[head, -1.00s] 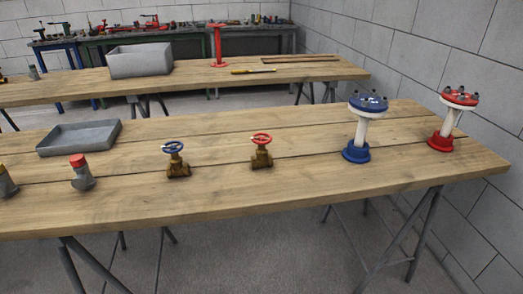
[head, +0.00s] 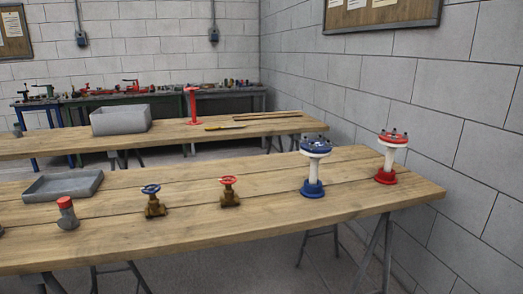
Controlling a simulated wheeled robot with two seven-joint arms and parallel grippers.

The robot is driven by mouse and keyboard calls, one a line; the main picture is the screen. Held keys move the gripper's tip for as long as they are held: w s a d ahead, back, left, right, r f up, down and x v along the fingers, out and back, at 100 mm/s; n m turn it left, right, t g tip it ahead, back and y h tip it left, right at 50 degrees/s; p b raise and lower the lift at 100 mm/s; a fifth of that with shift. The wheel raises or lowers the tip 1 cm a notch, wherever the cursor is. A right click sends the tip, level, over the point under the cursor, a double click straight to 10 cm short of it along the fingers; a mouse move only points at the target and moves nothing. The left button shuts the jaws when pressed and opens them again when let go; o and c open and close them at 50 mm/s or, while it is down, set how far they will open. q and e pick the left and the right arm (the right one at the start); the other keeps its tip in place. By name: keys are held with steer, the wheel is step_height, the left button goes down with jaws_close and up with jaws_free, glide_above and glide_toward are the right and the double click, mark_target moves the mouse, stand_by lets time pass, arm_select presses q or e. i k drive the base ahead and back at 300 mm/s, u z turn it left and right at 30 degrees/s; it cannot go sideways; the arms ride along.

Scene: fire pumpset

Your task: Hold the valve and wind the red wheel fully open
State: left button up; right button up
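A brass valve with a red wheel (head: 228,182) on top stands upright near the middle of the front wooden table (head: 130,233). Its brass body (head: 230,199) rests on the planks. A similar brass valve with a blue wheel (head: 150,188) stands to its left. How far the red wheel is wound cannot be told from here. Neither of my grippers is in view, and nothing is touching either valve.
A blue-based stand (head: 312,188) and a red-based stand (head: 386,177) are at the table's right. A grey tray (head: 62,187) and a red-capped fitting (head: 67,214) are at the left. A second table (head: 60,144) stands behind. Clear planks surround the red-wheeled valve.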

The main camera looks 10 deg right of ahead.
mark_target(228, 181)
steer(key=z, duration=1.75)
steer(key=i, duration=1.4)
steer(key=u, duration=2.4)
